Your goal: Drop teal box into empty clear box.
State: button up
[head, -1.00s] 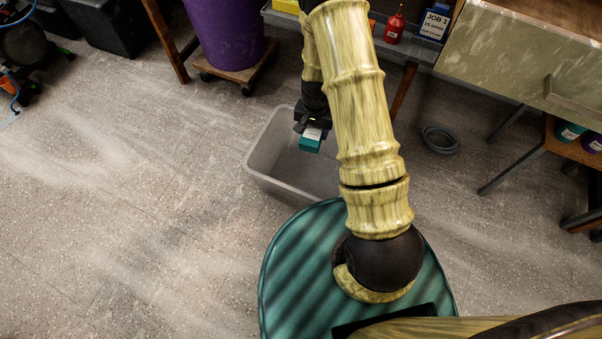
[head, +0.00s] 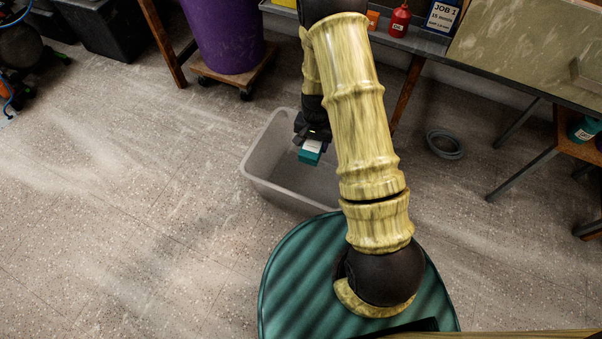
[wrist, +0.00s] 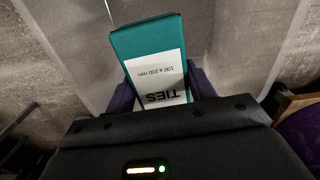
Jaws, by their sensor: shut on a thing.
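The teal box (head: 310,153) has a white label, which reads "TIES" in the wrist view (wrist: 148,42). My gripper (head: 308,140) is shut on it; in the wrist view the purple fingers (wrist: 160,92) stand on either side of the box's near end. The clear box (head: 265,181) is a translucent open bin on the floor. The teal box shows over the bin's opening in the head view, and the part of the bin's inside that I see is empty. My arm hides the bin's right side. How high the teal box is above the bin's floor I cannot tell.
A purple bin (head: 226,35) stands on a wheeled wooden dolly (head: 232,76) behind the clear box. A bench with a red bottle (head: 399,20) is at the back. A grey coil (head: 445,144) lies on the floor at right. The floor at left is open.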

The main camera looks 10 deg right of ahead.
jog(key=shift+f+b, duration=1.6)
jog(key=shift+f, duration=0.3)
jog(key=o, duration=1.1)
notch_tip(320, 180, up, 18)
jog(key=p, duration=0.9)
jog(key=shift+f+p, duration=0.25)
jog(key=shift+p, duration=0.1)
